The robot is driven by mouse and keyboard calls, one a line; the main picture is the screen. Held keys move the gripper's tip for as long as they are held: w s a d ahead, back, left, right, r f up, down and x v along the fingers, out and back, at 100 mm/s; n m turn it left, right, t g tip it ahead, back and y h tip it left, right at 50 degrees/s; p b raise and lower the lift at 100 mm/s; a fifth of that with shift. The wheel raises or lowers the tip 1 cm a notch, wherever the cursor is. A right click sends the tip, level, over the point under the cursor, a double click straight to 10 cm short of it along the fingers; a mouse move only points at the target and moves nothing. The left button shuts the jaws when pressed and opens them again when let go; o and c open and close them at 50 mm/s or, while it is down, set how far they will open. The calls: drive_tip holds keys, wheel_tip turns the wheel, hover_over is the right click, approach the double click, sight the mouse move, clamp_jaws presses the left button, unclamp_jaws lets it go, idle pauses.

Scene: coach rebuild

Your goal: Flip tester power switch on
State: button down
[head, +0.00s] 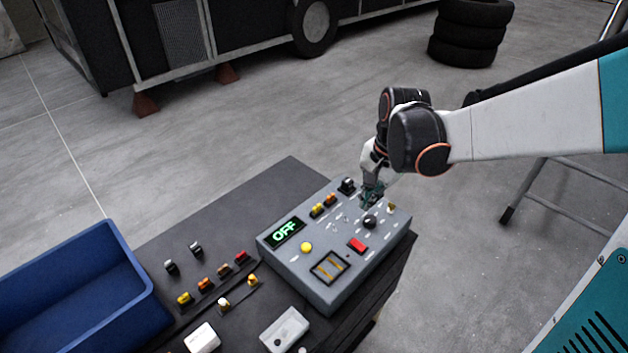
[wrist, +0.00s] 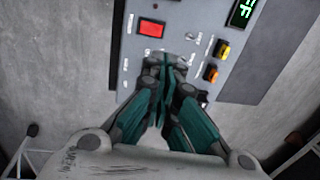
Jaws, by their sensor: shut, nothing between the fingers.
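The tester (head: 300,262) is a grey box with a sloped panel on the dark bench, and its display (head: 285,233) reads OFF in green. Its panel carries a red rocker (head: 357,245), a yellow button (head: 306,247), a black knob (head: 369,221) and small toggles. Which control is the power switch I cannot tell. My gripper (head: 371,190) is shut and empty, pointing down over the panel's far right part. In the wrist view my gripper (wrist: 166,66) has its closed tips over the panel below the red rocker (wrist: 151,28). The tips hide what lies under them.
A blue bin (head: 128,262) stands at the left of the bench (head: 170,236). Several small connectors (head: 206,284), a white block (head: 202,338) and a light grey box (head: 284,330) lie in front of the tester. Stacked tyres (head: 470,35) and a coach (head: 215,40) are behind.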

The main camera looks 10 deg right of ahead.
sight(359, 242)
drive_tip(key=shift+f, duration=0.1)
drive_tip(key=f+b, duration=0.1)
drive_tip(key=f, duration=0.3)
drive_tip(key=w+f+b, duration=0.1)
drive_tip(key=f, duration=0.4)
drive_tip(key=a+f+b, duration=0.1)
drive_tip(key=f+b, duration=0.1)
drive_tip(key=f, duration=0.2)
drive_tip(key=shift+w+f, duration=0.3)
drive_tip(key=shift+w+a+f+g+h+b, duration=0.2)
drive_tip(key=shift+f+g+h+b, duration=0.15)
drive_tip(key=shift+f+b, duration=0.2)
drive_tip(key=shift+s+r, duration=0.1)
drive_tip(key=shift+s+d+r, duration=0.3)
drive_tip(key=shift+s+d, duration=0.15)
drive_tip(key=shift+s, duration=0.15)
